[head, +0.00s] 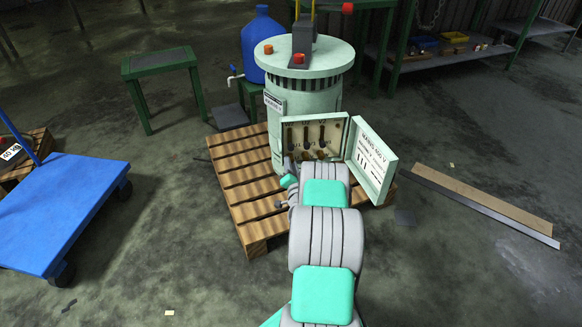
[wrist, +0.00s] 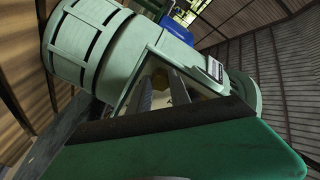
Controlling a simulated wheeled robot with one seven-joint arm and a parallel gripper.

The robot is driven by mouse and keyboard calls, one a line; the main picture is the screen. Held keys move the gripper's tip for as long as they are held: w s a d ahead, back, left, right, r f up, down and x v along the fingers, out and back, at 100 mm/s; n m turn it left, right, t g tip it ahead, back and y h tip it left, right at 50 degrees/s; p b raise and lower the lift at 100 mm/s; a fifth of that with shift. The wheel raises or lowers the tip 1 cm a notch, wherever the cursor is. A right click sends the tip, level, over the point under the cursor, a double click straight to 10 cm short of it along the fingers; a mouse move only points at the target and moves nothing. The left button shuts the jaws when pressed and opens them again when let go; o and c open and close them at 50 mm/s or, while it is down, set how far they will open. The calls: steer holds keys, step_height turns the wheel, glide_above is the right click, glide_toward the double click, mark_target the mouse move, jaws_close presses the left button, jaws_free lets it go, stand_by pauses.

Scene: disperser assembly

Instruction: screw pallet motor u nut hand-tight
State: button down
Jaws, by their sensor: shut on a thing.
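The motor (head: 314,95) is a pale green upright cylinder on the wooden pallet (head: 235,180); its body also fills the upper left of the wrist view (wrist: 95,45). Its terminal box (head: 335,128) is open, with dark upright links and small terminals inside. My gripper (wrist: 162,90) reaches the box opening in the wrist view, its two grey fingers close together. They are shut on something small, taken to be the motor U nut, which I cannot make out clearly. In the head view my arm covers the lower part of the box and most of the gripper.
The box lid (head: 371,160) hangs open on the right, beside my arm. A blue cart (head: 60,205) stands at left, a green table (head: 160,66) and blue drum (head: 262,38) behind. Planks (head: 485,203) lie on the floor at right.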

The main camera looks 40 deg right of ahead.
steer(key=m, duration=1.1)
steer(key=shift+w+r, duration=0.1)
steer(key=shift+r, duration=0.15)
steer(key=shift+m, duration=0.4)
steer(key=c, duration=1.2)
jaws_free()
steer(key=shift+f, duration=0.1)
steer(key=v, duration=0.8)
steer(key=shift+p, duration=0.35)
